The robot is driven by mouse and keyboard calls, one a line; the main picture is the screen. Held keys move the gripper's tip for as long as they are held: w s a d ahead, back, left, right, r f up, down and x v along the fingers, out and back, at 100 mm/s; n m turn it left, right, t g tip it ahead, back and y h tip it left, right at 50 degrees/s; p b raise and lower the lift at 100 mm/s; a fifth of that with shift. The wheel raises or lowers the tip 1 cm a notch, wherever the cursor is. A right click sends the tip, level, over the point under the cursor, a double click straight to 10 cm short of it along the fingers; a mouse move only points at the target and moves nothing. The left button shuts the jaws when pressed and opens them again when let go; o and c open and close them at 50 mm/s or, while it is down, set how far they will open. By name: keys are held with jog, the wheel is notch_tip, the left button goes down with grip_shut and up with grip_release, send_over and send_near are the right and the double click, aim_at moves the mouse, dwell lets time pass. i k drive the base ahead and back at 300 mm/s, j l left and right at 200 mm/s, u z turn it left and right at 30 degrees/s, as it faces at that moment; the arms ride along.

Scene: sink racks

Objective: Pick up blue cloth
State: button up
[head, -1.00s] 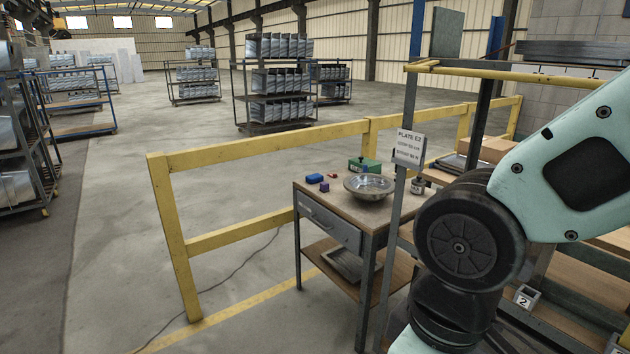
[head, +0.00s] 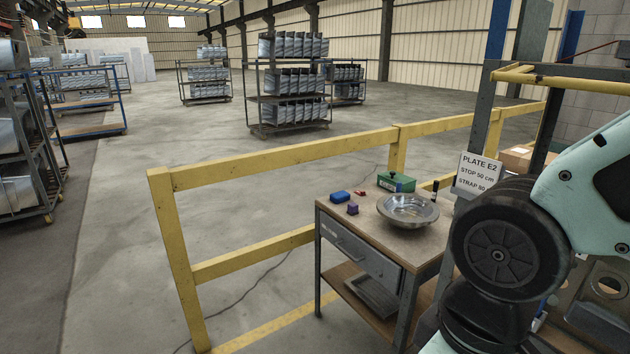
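A small blue item (head: 340,197), which looks like the folded blue cloth, lies on the far left part of a small wooden-topped work table (head: 378,221). It is too small to tell its material for sure. A small purple block (head: 352,209) sits just in front of it, and a small red item (head: 360,194) lies to its right. A round metal bowl (head: 408,222) stands on the table to the right. Part of my arm fills the right side of the head view. My gripper is out of view.
A green box (head: 396,182) and a dark upright item (head: 434,192) stand at the table's back. A yellow railing (head: 280,158) runs behind and left of the table. A post with a "PLATE E2" sign (head: 477,174) stands right of it. Floor at the left is open.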

aim_at(341, 196)
jog(key=i+j+z, duration=0.15)
jog(key=i+j, duration=0.45)
jog(key=i, duration=0.4)
jog(key=i+j+z, duration=0.15)
jog(key=i+j, duration=0.55)
jog(key=i, duration=0.3)
jog(key=i+j+z, duration=0.15)
jog(key=i+j, duration=0.65)
jog(key=i, duration=0.15)
